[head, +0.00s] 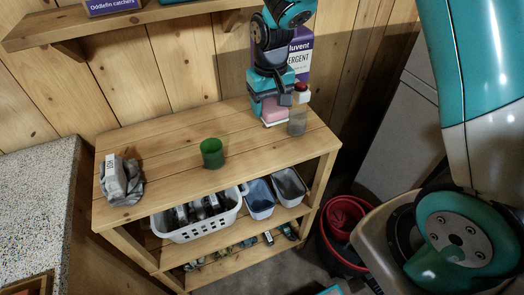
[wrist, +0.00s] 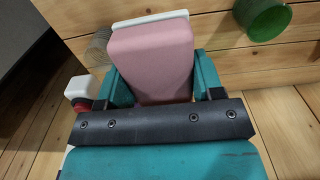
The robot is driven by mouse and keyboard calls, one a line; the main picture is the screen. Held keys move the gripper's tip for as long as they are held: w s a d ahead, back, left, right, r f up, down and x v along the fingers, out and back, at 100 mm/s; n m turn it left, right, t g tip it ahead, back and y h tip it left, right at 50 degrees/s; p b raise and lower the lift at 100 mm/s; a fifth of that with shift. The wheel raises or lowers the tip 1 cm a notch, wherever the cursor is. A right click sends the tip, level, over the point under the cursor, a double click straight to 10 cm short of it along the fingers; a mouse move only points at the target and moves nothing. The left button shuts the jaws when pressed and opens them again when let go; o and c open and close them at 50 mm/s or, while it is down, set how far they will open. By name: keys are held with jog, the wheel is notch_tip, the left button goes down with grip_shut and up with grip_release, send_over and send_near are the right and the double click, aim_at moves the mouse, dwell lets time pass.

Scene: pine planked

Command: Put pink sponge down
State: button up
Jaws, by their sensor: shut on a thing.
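The pink sponge (head: 274,111), with a white layer on one end, is between the teal fingers of my gripper (head: 271,97), above the right back of the wooden shelf unit's top (head: 170,158). In the wrist view the sponge (wrist: 152,62) is gripped on both sides by the fingers of my gripper (wrist: 160,85), its white layer at the far end. The sponge's lower end is close to the planks; I cannot tell whether it touches them.
A grey cup (head: 297,123) stands just right of the sponge, and a red-capped white bottle (head: 301,93) and detergent box (head: 299,58) are close behind. A green cup (head: 212,153) stands mid-top; a grey crumpled item (head: 121,179) lies left. Planks between them are clear.

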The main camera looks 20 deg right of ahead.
notch_tip(320, 180, up, 6)
jog(key=f+b, duration=0.1)
send_over(256, 151)
notch_tip(256, 151, down, 19)
jog(key=p, duration=0.3)
jog(key=shift+r, duration=0.15)
jog(key=shift+f, duration=0.2)
jog(key=o, duration=1)
jog(key=shift+r, duration=0.1)
jog(key=shift+o, duration=0.2)
jog(key=shift+r, duration=0.1)
